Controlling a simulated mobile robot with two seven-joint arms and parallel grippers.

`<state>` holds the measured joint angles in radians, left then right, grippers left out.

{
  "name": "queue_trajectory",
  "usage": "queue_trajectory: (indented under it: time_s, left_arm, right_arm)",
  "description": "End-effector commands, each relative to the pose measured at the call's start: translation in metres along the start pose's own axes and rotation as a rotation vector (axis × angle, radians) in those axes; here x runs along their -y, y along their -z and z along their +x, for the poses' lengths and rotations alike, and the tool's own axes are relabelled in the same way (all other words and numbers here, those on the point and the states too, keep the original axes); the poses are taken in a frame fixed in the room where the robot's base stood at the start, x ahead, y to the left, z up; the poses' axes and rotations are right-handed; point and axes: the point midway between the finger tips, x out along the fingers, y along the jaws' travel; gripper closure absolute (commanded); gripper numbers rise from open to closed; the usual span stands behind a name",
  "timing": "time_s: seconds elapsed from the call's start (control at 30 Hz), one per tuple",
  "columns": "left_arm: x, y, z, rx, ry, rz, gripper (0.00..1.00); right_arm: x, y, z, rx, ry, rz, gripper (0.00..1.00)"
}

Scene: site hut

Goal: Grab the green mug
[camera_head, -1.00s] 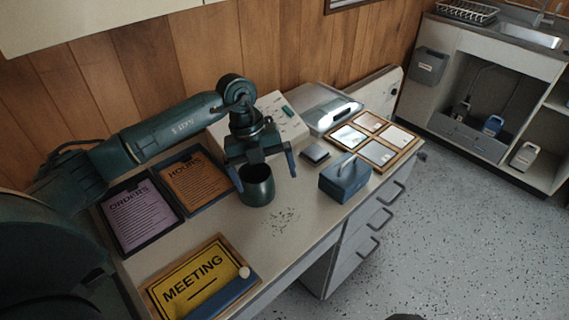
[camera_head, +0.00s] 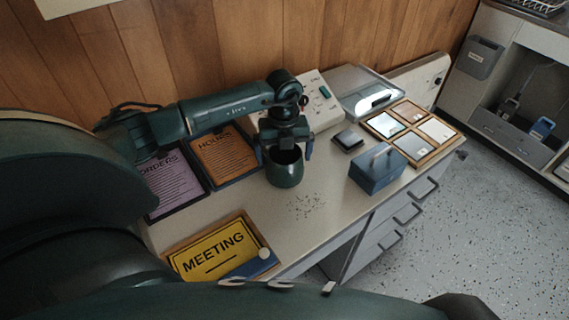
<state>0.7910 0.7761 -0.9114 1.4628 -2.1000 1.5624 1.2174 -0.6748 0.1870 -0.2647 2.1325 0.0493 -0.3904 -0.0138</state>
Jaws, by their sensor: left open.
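The dark green mug (camera_head: 285,174) stands upright on the desk, its open top facing up. My left gripper (camera_head: 286,154) is directly above and around the mug's rim, pointing down, with its fingers apart. One finger shows at the right of the rim and the other at the left. I cannot tell whether either finger touches the mug. The mug's handle is not visible. A large dark green part of my own body fills the lower left of the view. My right gripper is not seen.
A blue box (camera_head: 377,170) with a handle stands right of the mug, and a small dark box (camera_head: 348,139) lies behind it. A framed four-panel tray (camera_head: 449,147) is farther right. The yellow MEETING sign (camera_head: 213,252) and the orange HOURS sign (camera_head: 222,152) lie left.

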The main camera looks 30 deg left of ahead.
Motion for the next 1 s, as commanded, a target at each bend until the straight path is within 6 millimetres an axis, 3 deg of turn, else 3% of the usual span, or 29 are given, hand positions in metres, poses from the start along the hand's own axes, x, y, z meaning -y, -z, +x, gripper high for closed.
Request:
queue_trajectory:
  time_s: [0.2, 0.47, 1.0]
  left_arm:
    - [0.002, -0.001, 0.029, -0.002, -0.001, 0.001, 0.0]
    - [0.001, -0.001, 0.032, -0.001, 0.0, 0.001, 0.0]
    - [0.001, -0.001, 0.032, -0.001, 0.0, 0.0, 0.43]
  right_arm:
    - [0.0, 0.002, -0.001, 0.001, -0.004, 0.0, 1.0]
    - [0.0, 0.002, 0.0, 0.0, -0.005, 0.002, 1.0]
    - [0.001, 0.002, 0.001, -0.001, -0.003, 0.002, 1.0]
